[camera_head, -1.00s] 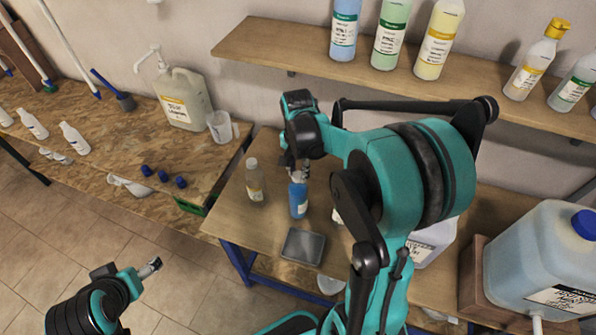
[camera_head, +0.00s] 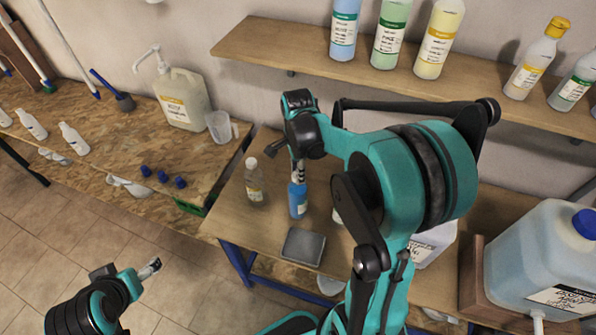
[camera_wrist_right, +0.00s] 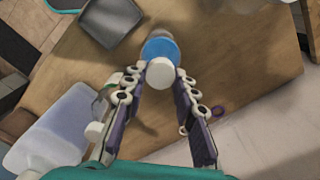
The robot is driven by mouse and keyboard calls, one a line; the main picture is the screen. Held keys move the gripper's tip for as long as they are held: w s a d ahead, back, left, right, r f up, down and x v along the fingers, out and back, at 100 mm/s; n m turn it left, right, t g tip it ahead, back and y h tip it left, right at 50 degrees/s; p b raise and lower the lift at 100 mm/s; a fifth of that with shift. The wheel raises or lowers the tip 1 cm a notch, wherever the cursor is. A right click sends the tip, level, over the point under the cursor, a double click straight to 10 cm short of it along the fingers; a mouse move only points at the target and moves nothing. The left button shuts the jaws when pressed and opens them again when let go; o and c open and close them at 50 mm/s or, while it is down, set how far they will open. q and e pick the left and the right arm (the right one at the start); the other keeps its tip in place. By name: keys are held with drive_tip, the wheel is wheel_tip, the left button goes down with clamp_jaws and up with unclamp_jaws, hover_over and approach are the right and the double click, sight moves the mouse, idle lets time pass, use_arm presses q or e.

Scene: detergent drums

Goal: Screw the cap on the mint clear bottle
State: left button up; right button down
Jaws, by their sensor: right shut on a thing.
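A blue bottle (camera_head: 298,200) stands upright on the middle table, under my right gripper (camera_head: 298,178). In the right wrist view its blue body (camera_wrist_right: 160,47) shows behind a round white cap (camera_wrist_right: 160,74). My right gripper (camera_wrist_right: 162,73) is shut on this white cap, from above, with a fingertip on each side. Whether the cap is seated on the neck cannot be told. A clear bottle with a pale label (camera_head: 254,182) stands upright just left of the blue one. I cannot read which bottle is mint clear. My left gripper (camera_head: 150,268) is empty, low at the left, away from the table.
A dark grey tray (camera_head: 303,247) lies at the table's front edge. A large jug (camera_head: 433,240) stands right of my arm, partly hidden. Several blue caps (camera_head: 162,176) and a pump canister (camera_head: 184,98) are on the left bench. A bottle shelf (camera_head: 300,50) is behind.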

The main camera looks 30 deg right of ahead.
drive_tip(key=c, duration=1.4)
unclamp_jaws()
drive_tip(key=n, duration=0.4)
drive_tip(key=shift+n, duration=0.9)
drive_tip(key=n, duration=0.2)
drive_tip(key=shift+n, duration=0.4)
drive_tip(key=n, duration=0.3)
drive_tip(key=shift+w, duration=0.1)
